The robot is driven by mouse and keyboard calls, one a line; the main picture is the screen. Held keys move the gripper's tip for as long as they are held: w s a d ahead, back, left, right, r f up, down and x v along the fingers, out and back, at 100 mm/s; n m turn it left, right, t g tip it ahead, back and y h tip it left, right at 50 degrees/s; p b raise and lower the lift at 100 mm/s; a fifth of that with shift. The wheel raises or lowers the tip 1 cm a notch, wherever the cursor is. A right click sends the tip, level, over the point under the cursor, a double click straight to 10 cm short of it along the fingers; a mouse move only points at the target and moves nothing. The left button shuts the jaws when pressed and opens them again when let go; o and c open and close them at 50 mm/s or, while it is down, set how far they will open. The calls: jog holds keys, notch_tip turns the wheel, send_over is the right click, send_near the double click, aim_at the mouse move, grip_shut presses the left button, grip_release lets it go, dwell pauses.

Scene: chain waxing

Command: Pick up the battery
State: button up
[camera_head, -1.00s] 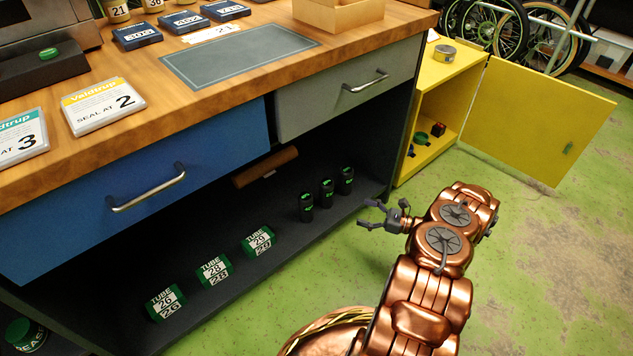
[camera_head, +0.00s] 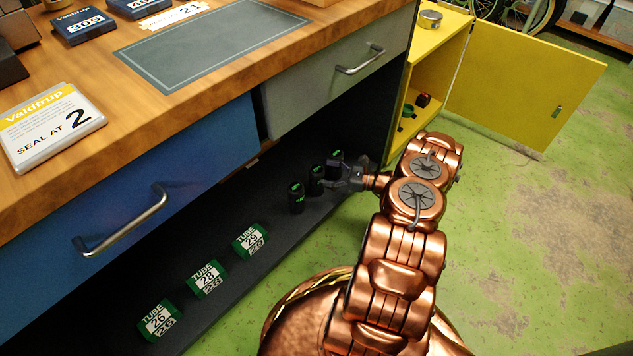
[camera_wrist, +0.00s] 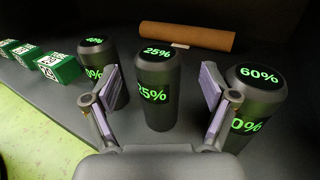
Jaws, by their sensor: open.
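Three black cylindrical batteries stand upright in a row on the dark lower shelf under the bench. In the wrist view the middle battery (camera_wrist: 156,92) reads 25%, the right battery (camera_wrist: 252,100) reads 60%, and the left battery (camera_wrist: 98,64) has a partly hidden label ending in 0%. In the head view they appear as a near battery (camera_head: 296,197), a middle battery (camera_head: 316,181) and a far battery (camera_head: 335,160). My gripper (camera_head: 347,178) is open beside the row. In the wrist view its fingers (camera_wrist: 160,88) flank the 25% battery, without visible contact.
Green tube boxes (camera_head: 207,279) stand left of the batteries on the shelf. A brown roll (camera_wrist: 186,36) lies behind them. The bench drawers (camera_head: 340,75) overhang the shelf. A yellow cabinet (camera_head: 431,85) stands open at the right. Green floor (camera_head: 520,250) is clear at right.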

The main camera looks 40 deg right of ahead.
aim_at(316, 169)
jog(key=shift+b+x, duration=0.8)
jog(key=shift+x, duration=1.2)
jog(key=shift+s+a, duration=0.1)
jog(key=shift+r, duration=0.1)
grip_shut()
